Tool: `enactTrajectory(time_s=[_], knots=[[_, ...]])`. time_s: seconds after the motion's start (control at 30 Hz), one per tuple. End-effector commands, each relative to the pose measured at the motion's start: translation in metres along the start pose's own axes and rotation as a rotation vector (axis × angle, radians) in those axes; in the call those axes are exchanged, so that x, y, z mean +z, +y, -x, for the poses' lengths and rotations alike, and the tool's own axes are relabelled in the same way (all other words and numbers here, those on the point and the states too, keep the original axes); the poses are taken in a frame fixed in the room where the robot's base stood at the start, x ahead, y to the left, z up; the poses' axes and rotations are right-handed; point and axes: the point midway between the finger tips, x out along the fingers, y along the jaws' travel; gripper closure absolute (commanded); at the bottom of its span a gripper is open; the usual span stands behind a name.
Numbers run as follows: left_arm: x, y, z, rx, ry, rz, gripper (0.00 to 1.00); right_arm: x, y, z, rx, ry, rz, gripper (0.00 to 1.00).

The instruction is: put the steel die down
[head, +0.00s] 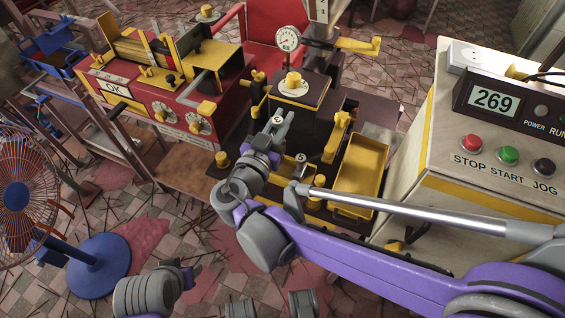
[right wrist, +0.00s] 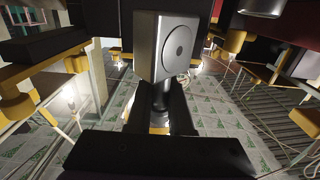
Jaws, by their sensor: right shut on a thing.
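My right gripper (head: 272,138) is in the middle of the head view, at the end of the purple arm, over the front of the extruder. In the right wrist view its two dark fingers (right wrist: 165,112) are shut on the dark stem of the steel die (right wrist: 166,48). The die is a grey block with a round disc on one face, held beyond the fingertips. In the head view a small part of the die (head: 277,120) shows at the gripper's tip. Whether it touches anything below is hidden. My left wrist (head: 155,290) shows at the bottom left; its fingers are unclear.
A yellow tray (head: 360,172) lies right of the gripper. A pressure gauge (head: 288,38) stands behind. A red machine (head: 150,95) is at left, and a control cabinet (head: 490,170) reading 269 at right. A blue fan (head: 97,262) stands on the floor.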

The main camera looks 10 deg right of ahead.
Motion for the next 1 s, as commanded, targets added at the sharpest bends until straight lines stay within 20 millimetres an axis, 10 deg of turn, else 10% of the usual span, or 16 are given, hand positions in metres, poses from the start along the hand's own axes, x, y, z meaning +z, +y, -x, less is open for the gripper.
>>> enactTrajectory(time_s=[0.77, 1.0], knots=[[0.013, 0.0, -0.044, 0.0, -0.014, 0.0, 0.5, 0.097, 0.0, 0.0, 0.001, 0.001, 0.001, 1.0], [0.012, 0.0, -0.044, 0.0, -0.014, 0.0, 0.5, 0.099, 0.0, 0.001, 0.001, 0.002, 0.0, 1.0]])
